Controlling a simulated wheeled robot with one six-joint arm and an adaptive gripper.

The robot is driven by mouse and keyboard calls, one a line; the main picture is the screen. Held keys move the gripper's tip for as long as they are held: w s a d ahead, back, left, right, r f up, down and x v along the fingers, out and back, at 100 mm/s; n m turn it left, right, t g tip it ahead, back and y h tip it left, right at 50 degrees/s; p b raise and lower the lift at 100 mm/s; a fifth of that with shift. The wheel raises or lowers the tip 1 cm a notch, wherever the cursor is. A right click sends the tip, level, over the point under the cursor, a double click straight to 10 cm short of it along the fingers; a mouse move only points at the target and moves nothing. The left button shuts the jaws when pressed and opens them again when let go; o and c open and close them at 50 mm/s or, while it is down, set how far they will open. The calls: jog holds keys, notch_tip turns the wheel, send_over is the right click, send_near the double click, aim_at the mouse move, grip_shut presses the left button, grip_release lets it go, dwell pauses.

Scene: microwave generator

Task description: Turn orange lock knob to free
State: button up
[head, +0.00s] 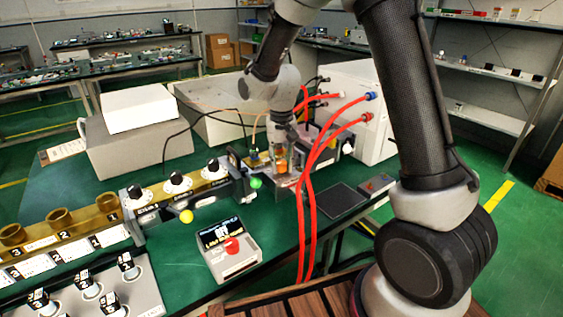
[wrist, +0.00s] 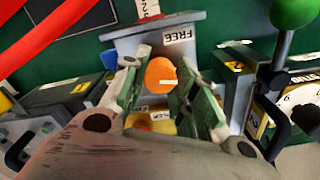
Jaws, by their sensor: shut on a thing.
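The orange lock knob (wrist: 160,72) is round, with a short white mark that points right in the wrist view. My gripper (wrist: 160,85) has its two green-padded fingers on either side of the knob and is shut on it. A white label reading FREE (wrist: 178,37) sits on the grey block above and to the right of the knob. In the head view the orange knob (head: 281,165) shows small under my gripper (head: 281,155), partly hidden by the fingers.
Red hoses (head: 312,170) hang close to the right of my gripper. A green ball-topped lever (wrist: 293,12) stands at the upper right in the wrist view. White-and-black dials (head: 175,182) and a display box with a red button (head: 231,246) are to the left.

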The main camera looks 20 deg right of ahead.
aim_at(281, 162)
jog(key=n, duration=0.4)
jog(key=shift+n, duration=2.2)
jog(key=o, duration=1)
notch_tip(281, 162, up, 12)
